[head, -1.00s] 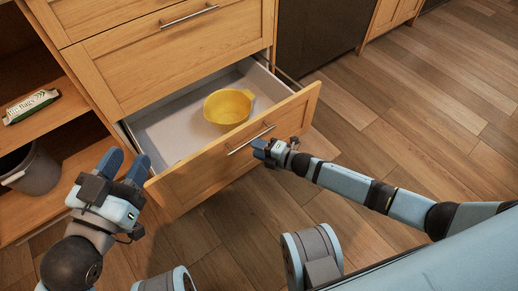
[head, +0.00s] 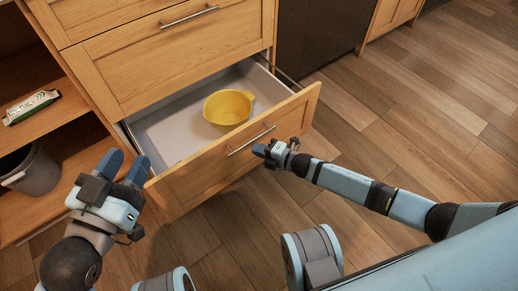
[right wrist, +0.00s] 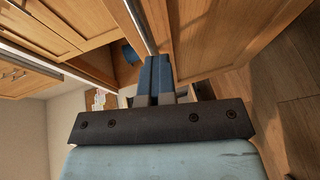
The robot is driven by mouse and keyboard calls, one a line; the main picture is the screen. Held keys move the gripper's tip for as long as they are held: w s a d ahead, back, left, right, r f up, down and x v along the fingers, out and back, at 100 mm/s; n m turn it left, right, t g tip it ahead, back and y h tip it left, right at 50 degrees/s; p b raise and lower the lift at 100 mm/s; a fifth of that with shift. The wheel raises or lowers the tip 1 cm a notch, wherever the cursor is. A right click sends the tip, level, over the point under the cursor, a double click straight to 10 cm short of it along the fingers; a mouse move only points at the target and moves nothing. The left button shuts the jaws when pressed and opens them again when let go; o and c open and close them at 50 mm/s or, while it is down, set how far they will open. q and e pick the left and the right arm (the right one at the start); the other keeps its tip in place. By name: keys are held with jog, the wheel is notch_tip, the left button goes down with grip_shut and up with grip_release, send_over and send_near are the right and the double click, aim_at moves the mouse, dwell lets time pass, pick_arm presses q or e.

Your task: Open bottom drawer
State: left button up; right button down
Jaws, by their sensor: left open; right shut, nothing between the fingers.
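The bottom drawer (head: 195,186) is pulled out of the wooden cabinet, and its grey inside shows. A yellow bowl with a small handle (head: 228,107) sits in it. The drawer's metal bar handle (head: 250,140) is on its front; a metal bar (right wrist: 138,22) beside the fingers in the right wrist view looks like this handle. My right gripper (head: 263,152) is just in front of the drawer front, close to the handle's right part. Its fingers (right wrist: 159,78) are together with nothing between them. My left gripper (head: 124,166) is open and empty, left of the drawer's left front corner.
A closed drawer (head: 165,55) is above the open one. Open shelves at the left hold a bag box (head: 31,106) and a grey bin (head: 30,170). A dark appliance (head: 318,38) stands right of the cabinet. The wooden floor (head: 420,95) at the right is clear.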

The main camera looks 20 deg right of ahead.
dwell(0.7)
jog(key=c, duration=1.2)
grip_release()
pick_arm(q)
jog(key=s+n+p, duration=0.1)
jog(key=p, duration=0.1)
jog(key=s+d+n+p, duration=0.1)
jog(key=n+p, duration=0.1)
jog(key=p, duration=0.1)
jog(key=shift+d+r+g, duration=0.15)
jog(key=shift+r+g, duration=0.2)
jog(key=shift+g, duration=0.05)
pick_arm(e)
jog(key=v, duration=1.3)
jog(key=shift+s+d+r, duration=0.2)
jog(key=shift+s+d, duration=0.05)
jog(key=shift+d, duration=0.05)
pick_arm(q)
jog(key=shift+r, duration=0.1)
